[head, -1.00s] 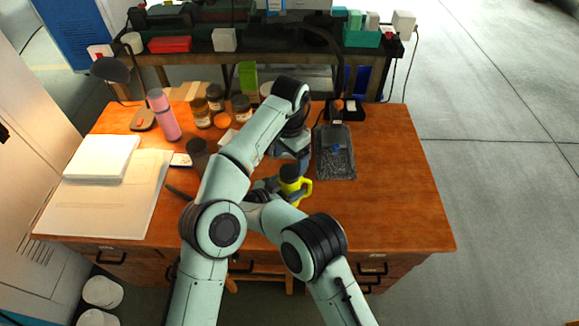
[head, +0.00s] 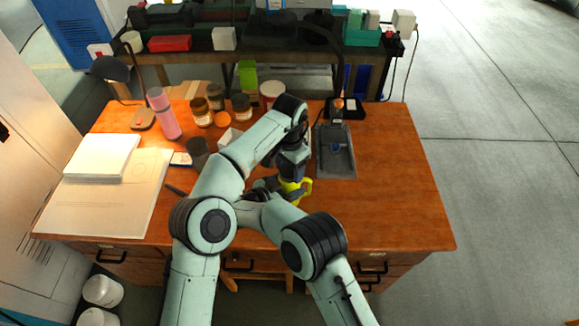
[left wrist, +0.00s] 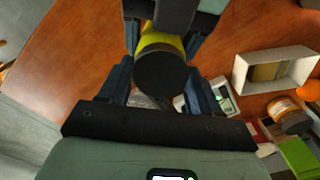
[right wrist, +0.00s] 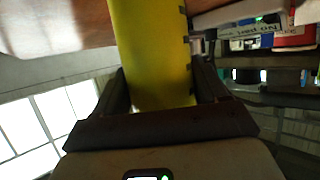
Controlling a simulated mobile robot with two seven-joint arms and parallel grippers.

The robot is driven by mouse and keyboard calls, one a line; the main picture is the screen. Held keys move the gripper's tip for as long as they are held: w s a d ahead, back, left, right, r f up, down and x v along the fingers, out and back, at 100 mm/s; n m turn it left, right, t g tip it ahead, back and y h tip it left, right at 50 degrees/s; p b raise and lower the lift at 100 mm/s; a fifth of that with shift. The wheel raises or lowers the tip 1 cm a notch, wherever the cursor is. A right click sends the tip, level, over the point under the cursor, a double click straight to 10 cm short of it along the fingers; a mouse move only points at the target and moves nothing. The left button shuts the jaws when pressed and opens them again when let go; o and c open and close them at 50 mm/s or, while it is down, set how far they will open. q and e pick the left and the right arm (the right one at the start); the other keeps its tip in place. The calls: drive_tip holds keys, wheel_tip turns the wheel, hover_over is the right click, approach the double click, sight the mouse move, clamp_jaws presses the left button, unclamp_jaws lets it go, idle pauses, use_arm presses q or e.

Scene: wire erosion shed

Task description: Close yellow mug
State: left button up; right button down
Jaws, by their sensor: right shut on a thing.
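The yellow mug (head: 297,188) is near the front middle of the desk, its handle to the right. My right gripper (head: 272,188) is shut on its side from the left. The yellow wall fills the space between those fingers in the right wrist view (right wrist: 152,60). A dark round lid (left wrist: 162,72) sits at the mug's top in the left wrist view; whether it is fully seated I cannot tell. My left gripper (left wrist: 162,82) is over it from above, open, with one finger on each side. In the head view the left gripper (head: 292,172) hides the lid.
A dark tray (head: 349,165) lies right of the mug. A dark cup (head: 197,150), several jars, a pink bottle (head: 163,114) and a small white box (head: 229,137) stand to the left and behind. The desk's right side is clear.

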use_arm(q)
drive_tip(key=m, duration=0.9)
drive_tip(key=shift+m, duration=0.4)
drive_tip(key=o, duration=1.2)
drive_tip(key=shift+r, duration=2.25)
drive_tip(key=shift+c, duration=0.6)
